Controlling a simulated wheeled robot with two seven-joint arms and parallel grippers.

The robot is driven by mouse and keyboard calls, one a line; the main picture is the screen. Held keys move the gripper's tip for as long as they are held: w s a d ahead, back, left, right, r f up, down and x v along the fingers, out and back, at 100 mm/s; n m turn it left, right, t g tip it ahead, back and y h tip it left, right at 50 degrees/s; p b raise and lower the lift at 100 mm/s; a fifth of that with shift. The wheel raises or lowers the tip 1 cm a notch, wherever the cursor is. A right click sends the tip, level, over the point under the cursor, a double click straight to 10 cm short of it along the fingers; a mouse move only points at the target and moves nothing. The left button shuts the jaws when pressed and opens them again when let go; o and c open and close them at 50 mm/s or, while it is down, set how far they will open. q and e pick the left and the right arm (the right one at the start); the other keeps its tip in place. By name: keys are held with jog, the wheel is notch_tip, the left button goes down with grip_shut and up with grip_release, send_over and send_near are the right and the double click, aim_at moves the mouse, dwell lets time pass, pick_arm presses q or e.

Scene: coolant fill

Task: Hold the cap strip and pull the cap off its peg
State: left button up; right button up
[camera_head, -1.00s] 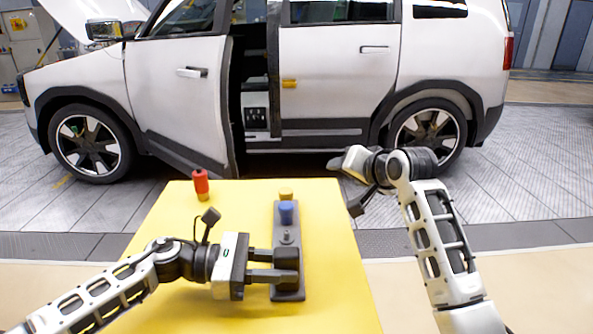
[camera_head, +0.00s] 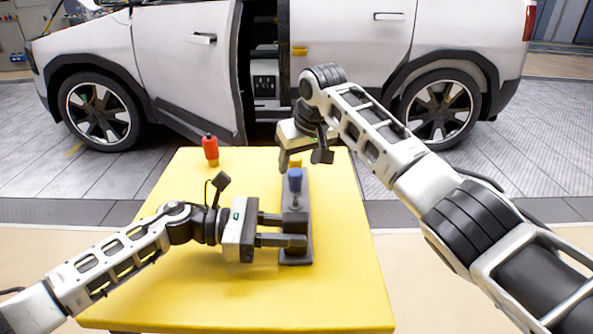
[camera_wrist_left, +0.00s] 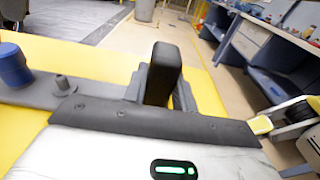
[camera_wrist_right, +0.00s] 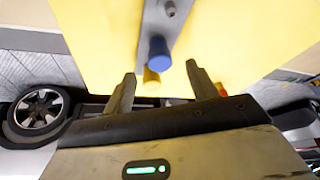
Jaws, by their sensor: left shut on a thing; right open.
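The dark grey cap strip (camera_head: 296,203) lies on the yellow table. The blue cap (camera_head: 295,180) stands on it towards the far end; a small bare peg shows in the left wrist view (camera_wrist_left: 62,83). My left gripper (camera_head: 298,230) is shut on the near part of the cap strip, fingers coming from the left. My right gripper (camera_head: 302,158) is open and empty above the far end of the strip. In the right wrist view the blue cap (camera_wrist_right: 159,52) appears just beyond the fingertips, between their lines, with no contact visible.
A yellow piece (camera_head: 296,162) is at the strip's far end, close to my right gripper. The yellow table (camera_head: 345,270) is clear on the right. A white car (camera_head: 345,60) stands behind.

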aim_at(295, 171)
jog(key=shift+x, duration=2.7)
jog(key=c, duration=1.1)
jog(key=shift+o, duration=1)
jog(key=shift+r, duration=0.4)
jog(key=shift+r, duration=2.4)
